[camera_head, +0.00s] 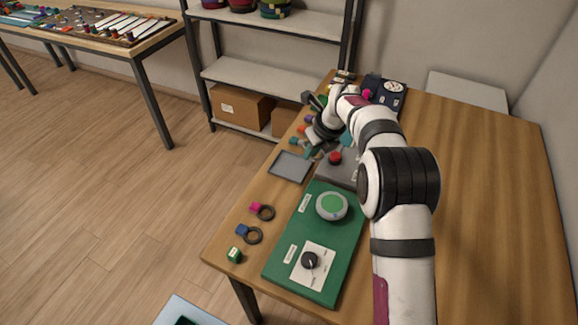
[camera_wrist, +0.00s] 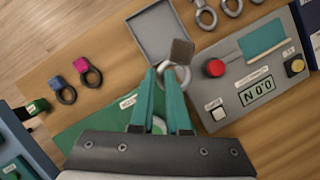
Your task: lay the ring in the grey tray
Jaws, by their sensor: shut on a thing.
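The grey tray (camera_head: 291,167) lies flat and empty near the table's left edge; it also shows at the top of the wrist view (camera_wrist: 154,22). My gripper (camera_wrist: 167,72) has teal fingers and is shut on a light grey ring (camera_wrist: 185,77) with a brown-grey tab (camera_wrist: 182,52). In the wrist view the ring appears just beyond the fingertips, its tab overlapping the tray's lower right corner. The ring's height above the table is hard to tell. In the head view my gripper (camera_head: 311,149) is just behind and right of the tray, and I cannot make out the held ring there.
A grey panel with a red button (camera_wrist: 214,68) and display stands right of the tray. A green board (camera_head: 341,238) with a round green button lies in front. Dark rings with a pink tab (camera_head: 256,208) and a blue tab (camera_head: 242,230) lie left of it. More grey rings (camera_wrist: 206,17) lie beyond.

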